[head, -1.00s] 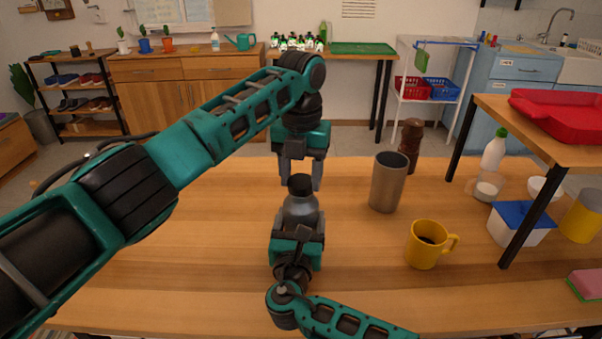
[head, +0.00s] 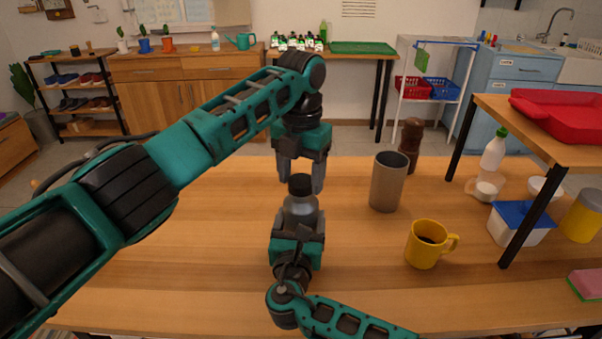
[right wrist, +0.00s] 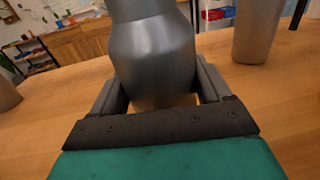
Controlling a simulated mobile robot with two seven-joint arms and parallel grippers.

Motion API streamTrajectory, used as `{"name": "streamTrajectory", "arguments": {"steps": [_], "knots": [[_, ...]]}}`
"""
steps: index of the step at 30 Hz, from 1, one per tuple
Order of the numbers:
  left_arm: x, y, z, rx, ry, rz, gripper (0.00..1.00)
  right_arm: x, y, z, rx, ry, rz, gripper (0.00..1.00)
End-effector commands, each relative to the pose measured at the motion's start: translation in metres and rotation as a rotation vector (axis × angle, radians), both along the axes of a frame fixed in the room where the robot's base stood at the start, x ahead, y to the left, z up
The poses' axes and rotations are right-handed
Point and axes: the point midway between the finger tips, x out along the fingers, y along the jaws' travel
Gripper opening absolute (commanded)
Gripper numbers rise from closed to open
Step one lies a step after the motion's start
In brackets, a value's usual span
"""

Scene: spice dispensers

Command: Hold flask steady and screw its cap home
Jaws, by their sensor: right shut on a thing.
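The flask (head: 300,216) is a grey metal bottle with a dark cap (head: 300,185) at its mouth. It stands upright in my right gripper (head: 298,238), which is shut on its body. In the right wrist view the flask (right wrist: 153,58) sits between the two fingers; its top is out of frame. My left gripper (head: 302,182) points down from above at the cap, with its fingers apart and seen on both sides of it. I cannot tell whether the fingers touch the cap, or how the cap sits on the thread.
A tall grey metal cup (head: 388,184) stands right of the flask, with a brown pepper mill (head: 411,142) behind it. A yellow mug (head: 427,246) is nearer. A white tub with a blue lid (head: 518,228) is farther right.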

Motion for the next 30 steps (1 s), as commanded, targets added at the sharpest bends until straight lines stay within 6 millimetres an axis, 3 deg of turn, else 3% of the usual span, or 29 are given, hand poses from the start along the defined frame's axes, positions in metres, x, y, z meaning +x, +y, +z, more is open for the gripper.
{"name": "streamTrajectory", "arguments": {"steps": [10, 24, 30], "knots": [[-0.0001, -0.0002, -0.0001, -0.001, 0.000, 0.039, 0.69, 0.0000, -0.0004, -0.0007, -0.001, 0.001, -0.001, 0.32], [-0.0006, -0.0008, -0.0001, -0.002, -0.002, 0.678, 0.69, 0.0000, -0.0004, -0.0007, -0.001, 0.001, -0.001, 0.32], [-0.0004, -0.0003, 0.0000, -0.001, -0.002, 0.807, 0.69, 0.0000, -0.0004, -0.0007, -0.001, 0.001, -0.001, 0.32]]}}
